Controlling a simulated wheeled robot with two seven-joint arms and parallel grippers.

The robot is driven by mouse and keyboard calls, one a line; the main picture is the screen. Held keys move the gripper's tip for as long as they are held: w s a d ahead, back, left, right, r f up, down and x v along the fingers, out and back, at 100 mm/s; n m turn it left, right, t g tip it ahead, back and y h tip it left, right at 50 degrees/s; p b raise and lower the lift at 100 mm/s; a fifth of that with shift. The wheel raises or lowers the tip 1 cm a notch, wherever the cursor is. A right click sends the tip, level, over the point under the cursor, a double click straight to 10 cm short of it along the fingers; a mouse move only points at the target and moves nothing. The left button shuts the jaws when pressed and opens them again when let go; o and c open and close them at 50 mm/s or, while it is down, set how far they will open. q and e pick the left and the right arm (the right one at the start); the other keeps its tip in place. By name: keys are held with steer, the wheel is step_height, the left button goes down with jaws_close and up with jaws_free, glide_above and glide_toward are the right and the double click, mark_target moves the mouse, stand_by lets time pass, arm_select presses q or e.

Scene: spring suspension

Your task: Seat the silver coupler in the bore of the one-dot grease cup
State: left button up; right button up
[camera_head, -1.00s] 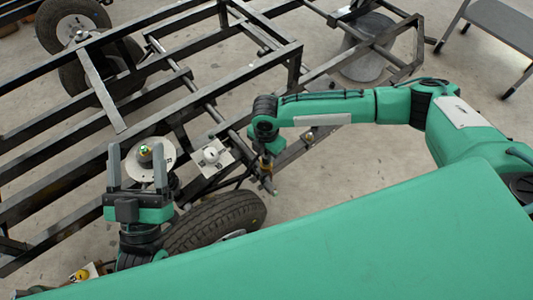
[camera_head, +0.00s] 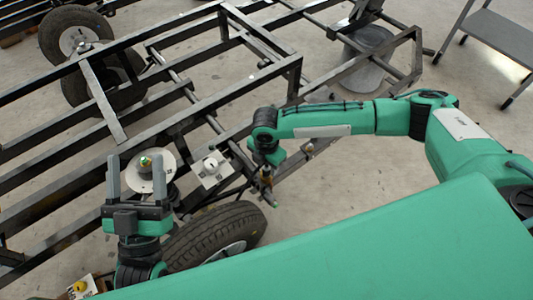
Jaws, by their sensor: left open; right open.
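My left gripper (camera_head: 137,162) is open, its two grey fingers pointing up the picture. A pale round disc (camera_head: 165,174) with a small green-tipped part (camera_head: 146,161) at its middle shows between and behind those fingers; I cannot tell whether they touch it. A white square plate (camera_head: 222,181) to the right carries a small silver-white rounded part (camera_head: 210,165) and dark marks too small to read. My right gripper (camera_head: 268,188) hangs down right of this plate, small and partly dark; it appears empty. I cannot tell for sure which parts are the silver coupler and the one-dot grease cup.
A black metal frame (camera_head: 190,121) of crossing bars fills the left and middle. A tyre (camera_head: 213,232) lies close below the plate. A yellow part (camera_head: 79,287) shows at the bottom left. A grey step stool (camera_head: 497,34) stands at the upper right. Floor at the right is clear.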

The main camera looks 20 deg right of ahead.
step_height(320, 180, up, 6)
steer(key=shift+f+p, duration=0.15)
steer(key=shift+p, duration=0.8)
arm_select(q)
steer(key=s+d+f+g+p, duration=0.1)
steer(key=s+d+f+g, duration=0.1)
steer(key=f+g, duration=0.3)
steer(key=s+d+f+g+y, duration=0.1)
steer(key=f+g, duration=0.4)
steer(key=f, duration=0.6)
steer(key=shift+s+d+f+g+p, duration=0.25)
steer(key=shift+s+d+g+p, duration=0.1)
steer(key=shift+s+d, duration=0.3)
arm_select(e)
step_height(320, 180, up, 6)
arm_select(q)
steer(key=shift+w+d, duration=0.1)
